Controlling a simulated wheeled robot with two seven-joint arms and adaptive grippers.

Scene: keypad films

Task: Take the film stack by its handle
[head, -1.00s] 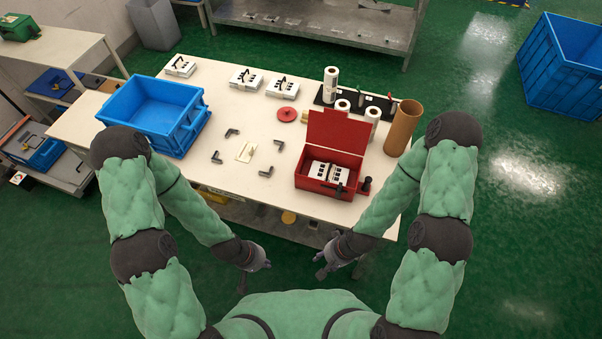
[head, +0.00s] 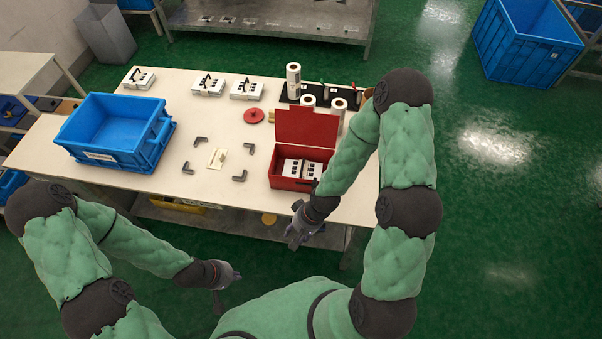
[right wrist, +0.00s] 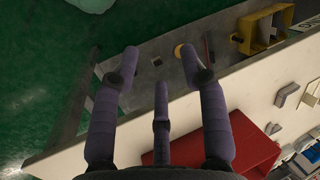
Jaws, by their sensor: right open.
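Three white stacks with black handles stand in a row along the table's back: the left one (head: 138,78), the middle one (head: 209,86) and the right one (head: 246,89). More white pieces with dark squares (head: 300,168) lie inside the open red box (head: 290,184). My right gripper (head: 303,230) is open and empty at the table's front edge, in front of the red box.
A blue crate (head: 98,152) fills the table's left side. Small dark corner pieces surround a pale plate (head: 217,157) mid-table. A red disc (head: 254,116) lies behind them. White rolls (head: 293,80) stand on a black base at the back right.

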